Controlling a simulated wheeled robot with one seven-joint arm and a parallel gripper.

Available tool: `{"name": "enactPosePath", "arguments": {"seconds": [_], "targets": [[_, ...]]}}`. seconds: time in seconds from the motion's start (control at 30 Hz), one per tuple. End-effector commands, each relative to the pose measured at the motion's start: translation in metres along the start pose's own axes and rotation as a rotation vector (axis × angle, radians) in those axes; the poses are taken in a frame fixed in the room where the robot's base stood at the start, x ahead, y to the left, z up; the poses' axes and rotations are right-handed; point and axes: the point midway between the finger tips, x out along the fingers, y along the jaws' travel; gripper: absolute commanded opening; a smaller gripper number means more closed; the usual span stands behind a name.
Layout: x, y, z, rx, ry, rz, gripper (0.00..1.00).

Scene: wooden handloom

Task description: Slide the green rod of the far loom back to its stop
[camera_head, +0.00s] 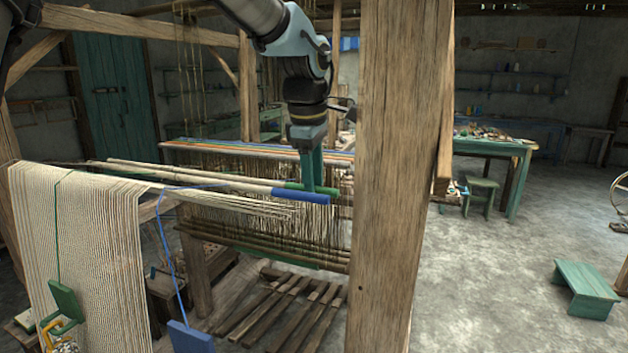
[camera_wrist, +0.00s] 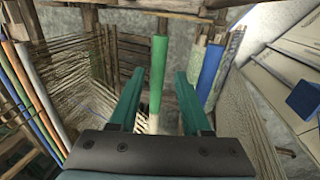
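The green rod's painted end (camera_head: 294,186) lies in the loom's upper part, just behind the blue-ended rod (camera_head: 302,196) in the head view. My gripper (camera_head: 312,188) points down over the green end, its fingers covering part of it. In the wrist view my gripper (camera_wrist: 161,82) is open, with its two fingers well apart. The green rod (camera_wrist: 158,72) shows in the gap between the fingers, with clear space on both sides. The blue rod (camera_wrist: 209,75) is to the right of the right finger. The rod's stop cannot be made out.
A thick wooden post (camera_head: 400,180) stands in front, just right of my gripper. Pale warp threads (camera_head: 90,230) hang at the left. Colored rods (camera_wrist: 25,90) lie at the left of the wrist view. A green bench (camera_head: 585,285) stands on open floor at the right.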

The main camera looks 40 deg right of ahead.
Motion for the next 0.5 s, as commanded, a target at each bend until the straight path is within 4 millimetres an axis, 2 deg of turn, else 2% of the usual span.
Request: {"name": "enactPosePath", "arguments": {"seconds": [0.33, 0.5], "targets": [[-0.003, 0.0, 0.0, 0.0, 0.0, 0.0, 0.52], [-0.025, 0.0, 0.0, -0.001, 0.0, 0.004, 0.52]]}}
